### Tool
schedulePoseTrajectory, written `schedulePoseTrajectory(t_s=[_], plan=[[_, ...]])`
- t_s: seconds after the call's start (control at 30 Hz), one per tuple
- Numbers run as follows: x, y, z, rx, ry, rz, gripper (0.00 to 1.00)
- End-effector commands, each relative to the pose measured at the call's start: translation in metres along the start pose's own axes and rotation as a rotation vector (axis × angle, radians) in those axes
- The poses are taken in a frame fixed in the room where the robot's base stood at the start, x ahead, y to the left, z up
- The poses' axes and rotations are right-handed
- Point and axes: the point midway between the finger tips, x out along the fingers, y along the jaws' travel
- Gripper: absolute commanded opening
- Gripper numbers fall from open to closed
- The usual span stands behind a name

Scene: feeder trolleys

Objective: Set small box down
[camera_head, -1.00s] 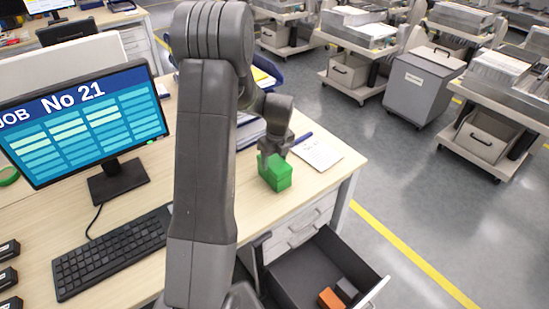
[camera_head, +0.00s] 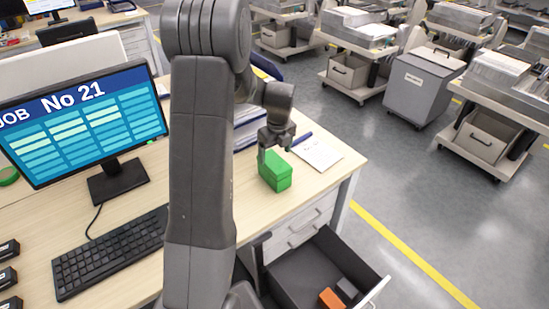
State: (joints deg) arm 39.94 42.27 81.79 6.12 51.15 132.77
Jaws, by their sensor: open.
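The small box is green (camera_head: 277,176) and stands on the wooden desk top (camera_head: 240,212), near its right edge. My gripper (camera_head: 270,150) is just above and behind the box, at its upper left part. It is open, with one finger showing close beside the box's left side. The other finger is partly hidden, and I cannot tell whether it touches the box.
An open drawer (camera_head: 300,275) below the desk edge holds an orange block (camera_head: 331,298) and a dark block (camera_head: 347,288). A paper sheet (camera_head: 318,154) lies right of the box. A monitor (camera_head: 85,125) and keyboard (camera_head: 110,252) stand left.

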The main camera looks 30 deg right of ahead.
Motion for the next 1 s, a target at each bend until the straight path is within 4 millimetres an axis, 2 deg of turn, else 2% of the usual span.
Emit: schedulePoseTrajectory(t_s=[0.03,0.2,0.4,0.53,0.77,0.8,0.9,1.0], plan=[[-0.013,-0.001,0.001,0.000,-0.005,-0.005,0.81],[-0.049,-0.001,0.001,0.000,-0.003,-0.003,0.81],[-0.077,-0.001,0.000,0.000,-0.002,-0.002,0.81],[-0.085,0.000,0.000,0.000,0.000,-0.001,0.81],[-0.086,0.000,0.000,0.000,0.000,0.000,0.81],[-0.086,0.000,0.000,0.000,0.000,0.000,0.82],[-0.085,0.000,0.000,0.000,0.000,0.000,1.00],[-0.085,0.000,0.000,0.000,0.000,0.000,1.00]])
